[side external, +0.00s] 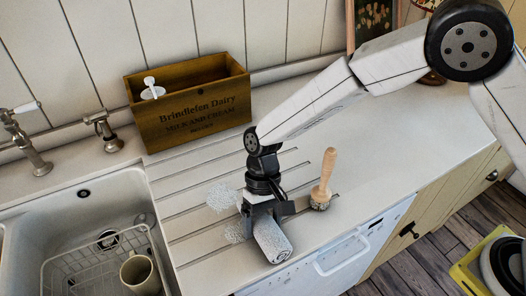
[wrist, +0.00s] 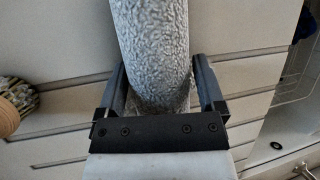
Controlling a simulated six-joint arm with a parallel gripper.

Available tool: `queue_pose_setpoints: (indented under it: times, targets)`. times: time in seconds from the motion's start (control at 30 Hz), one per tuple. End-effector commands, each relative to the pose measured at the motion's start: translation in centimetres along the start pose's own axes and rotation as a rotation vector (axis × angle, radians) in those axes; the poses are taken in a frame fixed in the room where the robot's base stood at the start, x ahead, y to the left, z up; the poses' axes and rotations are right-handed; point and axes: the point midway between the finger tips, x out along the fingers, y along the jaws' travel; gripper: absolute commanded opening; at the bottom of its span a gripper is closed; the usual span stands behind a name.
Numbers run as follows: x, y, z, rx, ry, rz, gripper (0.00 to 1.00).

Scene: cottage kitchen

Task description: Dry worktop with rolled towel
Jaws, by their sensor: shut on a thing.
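The rolled towel (side external: 271,241) is a light grey, textured cylinder on the worktop, close to its front edge. My gripper (side external: 265,209) is shut on the rolled towel and points down at it. In the wrist view the towel (wrist: 152,45) runs up out of the picture between the two fingers (wrist: 165,92). The pale worktop (side external: 345,130) has drainage grooves to the left of the brush. Two wet-looking speckled patches lie left of my gripper, an upper one (side external: 221,196) and a lower one (side external: 235,233). Whether the towel touches the surface is hard to tell.
A wooden-handled brush (side external: 323,184) stands just right of my gripper. A wooden crate (side external: 192,107) with a white-handled thing in it stands at the back. The sink (side external: 40,220), with a wire rack and a mug (side external: 139,272), lies left.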

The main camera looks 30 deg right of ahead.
Motion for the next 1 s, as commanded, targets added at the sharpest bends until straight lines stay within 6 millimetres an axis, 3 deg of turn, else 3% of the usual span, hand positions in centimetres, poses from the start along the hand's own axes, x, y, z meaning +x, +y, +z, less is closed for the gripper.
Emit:
queue_pose_setpoints:
  times: [0.7,1.0]
  targets:
    - [1.7,-7.1,-0.8,-0.003,-0.001,0.001,0.19]
    - [0.5,-6.9,-3.5,0.001,0.0,0.001,0.19]
